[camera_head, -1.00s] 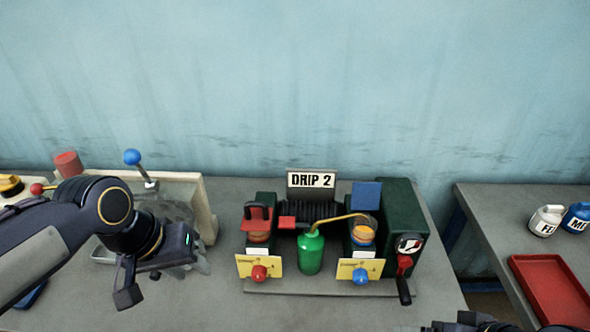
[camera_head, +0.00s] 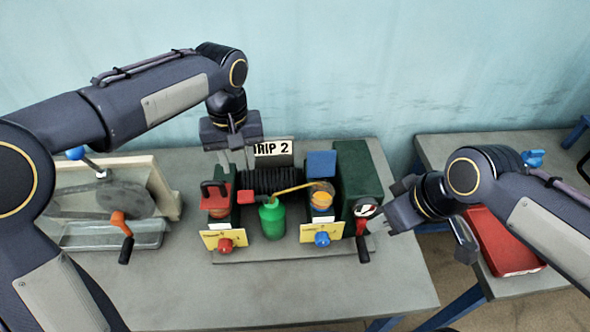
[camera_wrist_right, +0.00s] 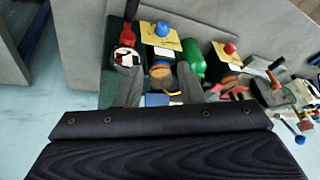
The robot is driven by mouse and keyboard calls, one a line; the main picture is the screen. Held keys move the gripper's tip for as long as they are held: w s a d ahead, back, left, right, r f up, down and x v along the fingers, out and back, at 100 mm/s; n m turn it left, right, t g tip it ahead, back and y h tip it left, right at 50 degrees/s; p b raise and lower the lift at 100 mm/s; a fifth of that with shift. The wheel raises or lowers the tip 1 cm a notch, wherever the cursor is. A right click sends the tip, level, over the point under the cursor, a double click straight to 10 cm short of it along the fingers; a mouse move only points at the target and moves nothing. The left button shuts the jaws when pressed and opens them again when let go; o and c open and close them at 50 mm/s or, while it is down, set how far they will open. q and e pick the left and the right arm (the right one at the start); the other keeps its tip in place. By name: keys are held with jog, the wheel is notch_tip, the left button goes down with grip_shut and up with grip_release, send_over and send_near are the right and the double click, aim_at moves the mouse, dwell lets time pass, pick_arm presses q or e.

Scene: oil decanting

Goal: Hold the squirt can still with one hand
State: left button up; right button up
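The green squirt can (camera_head: 272,220) stands upright between the two oil cups of the drip machine. Its brass spout (camera_head: 291,189) reaches right to the orange cup (camera_head: 322,198). In the right wrist view the green can (camera_wrist_right: 190,62) shows upside down beyond the fingers. My left gripper (camera_head: 234,160) hangs fingers down above and behind the can's left side, apart from it, and looks open and empty. My right gripper (camera_head: 390,215) is beside the machine's right end, near the dial and black-handled lever (camera_head: 362,240). Its fingers (camera_wrist_right: 158,92) stand apart with nothing between them.
A red-lidded cup (camera_head: 216,200) stands left of the can, near the DRIP 2 sign (camera_head: 273,149). A clear tray (camera_head: 110,235) and orange-topped handle (camera_head: 120,228) are at left. A red tray (camera_head: 500,245) lies on the right table. The front of the grey table is clear.

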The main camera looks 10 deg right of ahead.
jog(key=w+a+n+g+h, duration=0.1)
jog(key=w+a+n, duration=0.4)
jog(key=w+n, duration=0.25)
jog(key=n+h, duration=0.2)
jog(key=n, duration=0.4)
send_over(300, 187)
jog(key=s, duration=0.1)
jog(key=f, duration=0.3)
jog(key=shift+s+d+f+g, duration=0.1)
jog(key=shift+d+f+g, duration=0.15)
jog(key=shift+f+g, duration=0.15)
jog(key=shift+w+a+f, duration=0.25)
jog(key=shift+a+f, duration=0.1)
jog(key=shift+f, duration=0.1)
jog(key=shift+w+f, duration=0.2)
jog(key=shift+f, duration=0.95)
jog(key=shift+w+f, duration=0.25)
jog(key=shift+f, duration=0.95)
jog(key=shift+w+f, duration=0.2)
jog(key=shift+f, duration=0.95)
grip_shut()
